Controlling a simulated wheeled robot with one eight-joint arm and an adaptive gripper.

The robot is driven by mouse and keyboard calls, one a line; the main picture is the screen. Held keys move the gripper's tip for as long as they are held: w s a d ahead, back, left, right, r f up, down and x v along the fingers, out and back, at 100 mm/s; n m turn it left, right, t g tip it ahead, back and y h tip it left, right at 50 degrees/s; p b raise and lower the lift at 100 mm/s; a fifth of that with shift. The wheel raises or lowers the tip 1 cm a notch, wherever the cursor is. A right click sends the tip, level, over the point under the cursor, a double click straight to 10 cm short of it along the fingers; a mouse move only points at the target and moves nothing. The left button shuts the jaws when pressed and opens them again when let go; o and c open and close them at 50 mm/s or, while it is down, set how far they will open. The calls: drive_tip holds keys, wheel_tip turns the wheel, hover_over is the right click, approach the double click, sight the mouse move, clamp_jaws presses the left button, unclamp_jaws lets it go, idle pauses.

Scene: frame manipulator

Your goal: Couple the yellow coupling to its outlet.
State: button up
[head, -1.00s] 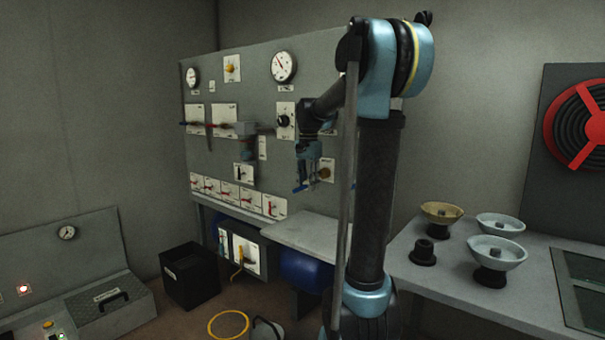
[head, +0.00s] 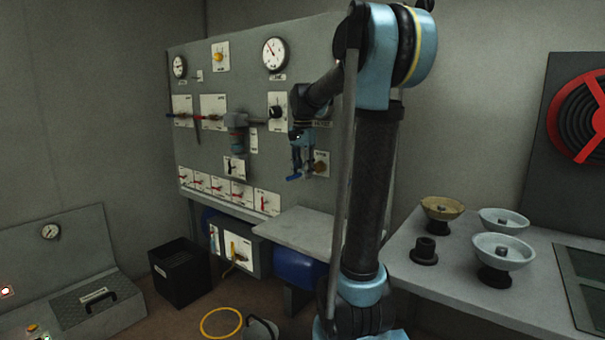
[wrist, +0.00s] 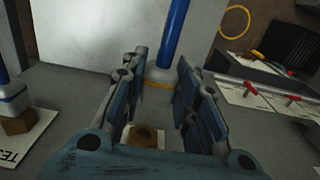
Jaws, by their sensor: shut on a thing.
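My gripper (wrist: 163,90) is close in front of the instrument panel; in the head view its fingers (head: 297,167) appear just left of a brass fitting (head: 320,166). In the wrist view the fingers are around a grey coupling with a yellow band (wrist: 158,85), with a blue hose (wrist: 173,30) running up from it. The exact finger contact is hard to see. A brass hex outlet (wrist: 145,136) on a white label shows between the fingers, apart from the banded coupling in the picture. Whether the coupling lines up with it cannot be told.
Another blue hose (wrist: 5,80) ends at a brass hex fitting (wrist: 20,122) on a labelled plate at left. Red-handled switches (wrist: 270,95) are at right. The panel (head: 235,90) carries gauges and a protruding grey valve body (head: 237,132). A shelf (head: 295,230) lies below.

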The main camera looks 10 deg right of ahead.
drive_tip(key=shift+w+d, duration=1.7)
drive_tip(key=shift+d, duration=0.05)
